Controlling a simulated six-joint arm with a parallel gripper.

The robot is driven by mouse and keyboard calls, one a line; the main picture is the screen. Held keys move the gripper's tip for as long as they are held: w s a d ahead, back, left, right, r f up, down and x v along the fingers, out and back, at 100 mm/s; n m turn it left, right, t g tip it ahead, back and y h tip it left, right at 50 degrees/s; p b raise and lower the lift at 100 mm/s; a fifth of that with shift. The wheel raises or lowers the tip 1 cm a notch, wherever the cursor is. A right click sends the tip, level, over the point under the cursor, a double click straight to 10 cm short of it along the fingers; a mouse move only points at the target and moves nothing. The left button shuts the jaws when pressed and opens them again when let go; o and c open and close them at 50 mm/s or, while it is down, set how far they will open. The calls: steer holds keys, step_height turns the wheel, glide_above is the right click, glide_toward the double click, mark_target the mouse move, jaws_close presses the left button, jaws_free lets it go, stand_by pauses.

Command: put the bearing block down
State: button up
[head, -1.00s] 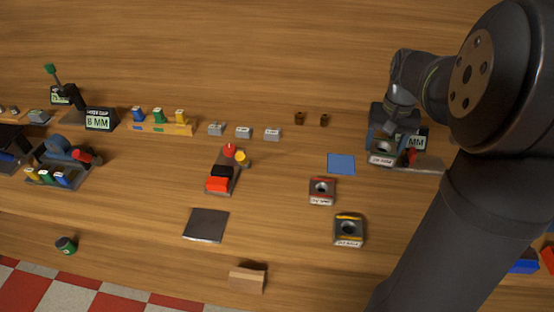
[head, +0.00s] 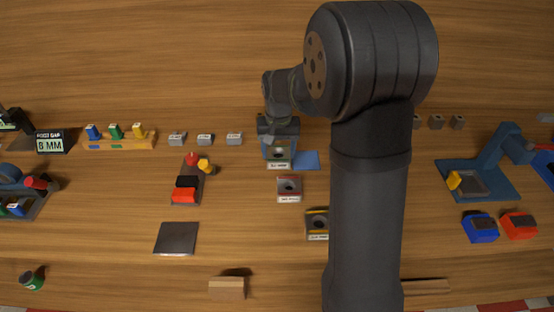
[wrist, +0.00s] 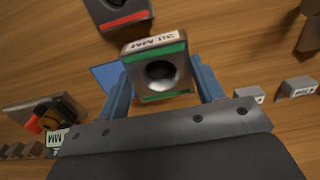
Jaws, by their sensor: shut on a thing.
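My gripper (head: 279,142) is shut on a bearing block (head: 279,160), a grey block with a round bore, green stripes and a white label. In the wrist view the green-striped block (wrist: 146,58) sits between the two blue fingers of my gripper (wrist: 161,72). A flat blue square (head: 308,159) shows beside the block on the right in the head view; its left part is hidden. In the wrist view the blue square (wrist: 104,75) lies partly behind the block. I cannot tell whether the block touches the surface.
A red-striped bearing block (head: 289,188) stands just in front, and a yellow-striped one (head: 316,223) is further front, partly behind my arm. Grey labelled blocks (head: 205,140) stand to the left. A dark plate (head: 176,239) lies front left, with bare wood around it.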

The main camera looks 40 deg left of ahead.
mark_target(278, 157)
steer(key=shift+a+f, duration=0.1)
steer(key=shift+f, duration=1.95)
steer(key=o, duration=1.1)
steer(key=shift+f, duration=0.15)
step_height(278, 157, up, 11)
steer(key=shift+r, duration=0.65)
steer(key=shift+c, duration=1.1)
